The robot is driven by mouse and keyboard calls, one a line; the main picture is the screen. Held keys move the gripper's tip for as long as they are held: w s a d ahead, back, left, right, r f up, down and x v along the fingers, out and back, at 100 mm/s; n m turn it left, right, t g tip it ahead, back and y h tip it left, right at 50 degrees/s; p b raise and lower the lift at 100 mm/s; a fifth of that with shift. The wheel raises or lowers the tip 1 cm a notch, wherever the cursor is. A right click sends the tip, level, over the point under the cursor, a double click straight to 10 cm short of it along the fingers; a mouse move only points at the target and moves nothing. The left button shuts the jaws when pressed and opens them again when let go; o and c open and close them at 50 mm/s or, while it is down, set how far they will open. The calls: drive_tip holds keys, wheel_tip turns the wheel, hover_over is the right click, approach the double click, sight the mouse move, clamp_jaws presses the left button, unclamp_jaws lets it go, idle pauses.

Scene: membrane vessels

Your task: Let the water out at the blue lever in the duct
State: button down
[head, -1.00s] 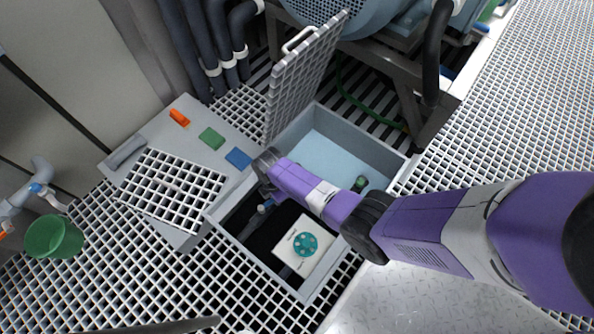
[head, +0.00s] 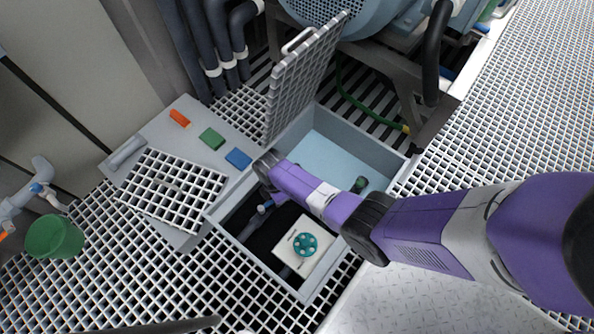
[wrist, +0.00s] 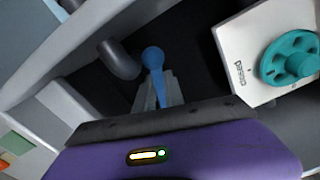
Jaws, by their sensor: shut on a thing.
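The blue lever (wrist: 153,62) shows in the wrist view with a rounded end, beside a dark grey pipe in the duct. My gripper (wrist: 158,88) reaches down into the duct and is shut on the blue lever. The fingers show as grey pieces around the lever's shaft. In the head view my wrist hides most of the gripper. The lever's far end at its valve is hidden.
A teal handwheel (head: 305,244) on a white plate (head: 288,247) is close to the right of the lever. The duct's raised grating lid (head: 300,85) stands behind. A loose grating (head: 172,190) lies left of the duct. A green bucket (head: 54,238) stands far left.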

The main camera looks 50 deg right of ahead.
drive_tip(key=s+m, duration=0.1)
drive_tip(key=s+m+p, duration=0.1)
drive_tip(key=m, duration=0.1)
drive_tip(key=shift+a, duration=0.25)
drive_tip(key=m, duration=0.1)
drive_tip(key=s+a+m+p, duration=0.1)
drive_tip(key=shift+m, duration=0.4)
drive_tip(key=shift+s+a+m, duration=0.25)
drive_tip(key=shift+a+m, duration=0.05)
drive_tip(key=shift+m, duration=0.5)
drive_tip(key=a+m, duration=0.1)
drive_tip(key=m, duration=0.1)
drive_tip(key=s+a+m+p, duration=0.1)
drive_tip(key=shift+m, duration=0.4)
drive_tip(key=shift+s+a+m, duration=0.1)
drive_tip(key=shift+a+m, duration=0.45)
drive_tip(key=shift+m, duration=0.45)
drive_tip(key=shift+s+a+m, duration=0.1)
drive_tip(key=shift+a+m, duration=0.45)
drive_tip(key=shift+m, duration=0.45)
drive_tip(key=c, duration=1.4)
unclamp_jaws()
drive_tip(key=shift+w, duration=0.15)
